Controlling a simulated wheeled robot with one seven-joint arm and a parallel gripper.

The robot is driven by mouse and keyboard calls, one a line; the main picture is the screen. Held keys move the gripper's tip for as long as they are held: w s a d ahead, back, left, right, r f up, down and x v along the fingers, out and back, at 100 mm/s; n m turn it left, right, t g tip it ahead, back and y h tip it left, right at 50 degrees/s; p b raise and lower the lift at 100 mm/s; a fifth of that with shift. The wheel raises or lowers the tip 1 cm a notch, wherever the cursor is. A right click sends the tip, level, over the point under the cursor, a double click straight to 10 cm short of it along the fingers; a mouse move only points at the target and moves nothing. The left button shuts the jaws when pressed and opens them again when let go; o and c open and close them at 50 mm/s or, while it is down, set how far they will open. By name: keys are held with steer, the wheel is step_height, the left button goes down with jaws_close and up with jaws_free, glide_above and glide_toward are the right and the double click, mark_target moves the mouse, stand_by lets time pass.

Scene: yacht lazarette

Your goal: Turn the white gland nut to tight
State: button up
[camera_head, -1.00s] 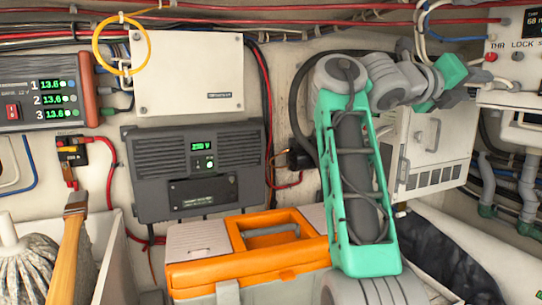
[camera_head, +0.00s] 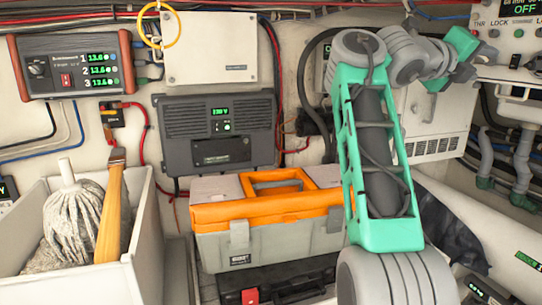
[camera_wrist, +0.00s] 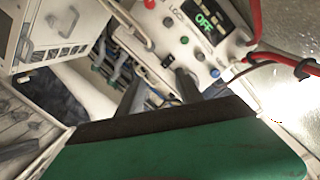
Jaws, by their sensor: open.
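I cannot make out the white gland nut in either view. My gripper (camera_wrist: 157,95) shows in the wrist view as two dark fingers spread apart, with nothing between them, beyond the green hand. The fingers point toward a white control panel (camera_wrist: 190,55) with a green "OFF" display, coloured buttons and "LOCK" lettering. In the head view my arm reaches to the right, and its gripper (camera_head: 466,68) is beside the lower left of that panel (camera_head: 489,44). Its fingertips are too small there to tell apart.
Grey pipes (camera_head: 524,158) with green ends run below the panel. A louvred white cabinet (camera_head: 435,145) is behind my arm. An orange-lidded toolbox (camera_head: 215,214) and a white bin (camera_head: 143,262) holding a mop (camera_head: 80,215) and brush stand lower left. Red cables (camera_wrist: 258,25) hang beside the panel.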

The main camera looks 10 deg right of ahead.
steer(key=w+a+f+n+t+y, duration=0.3)
steer(key=w+a+f+n+t, duration=0.25)
steer(key=w+n, duration=0.4)
steer(key=a+f+n+y, duration=0.4)
steer(key=a+f+n, duration=0.45)
steer(key=f, duration=0.25)
steer(key=a+f+n+y, duration=0.5)
steer(key=a+f+n, duration=0.3)
steer(key=f+n, duration=0.15)
steer(key=s+a+f+n+g+y, duration=0.1)
steer(key=s+a+f+n, duration=0.3)
steer(key=f, duration=0.5)
steer(key=s+a+f+n+g+y, duration=0.2)
steer(key=s+a+f+n, duration=0.2)
steer(key=s+a+f, duration=0.3)
steer(key=s+a+f+n+g+y, duration=0.2)
steer(key=s+a+f+n, duration=0.3)
steer(key=s+f, duration=0.3)
step_height(320, 180, down, 4)
steer(key=shift+s+a+f, duration=0.1)
steer(key=shift+s+a, duration=0.05)
steer(key=shift+a, duration=0.05)
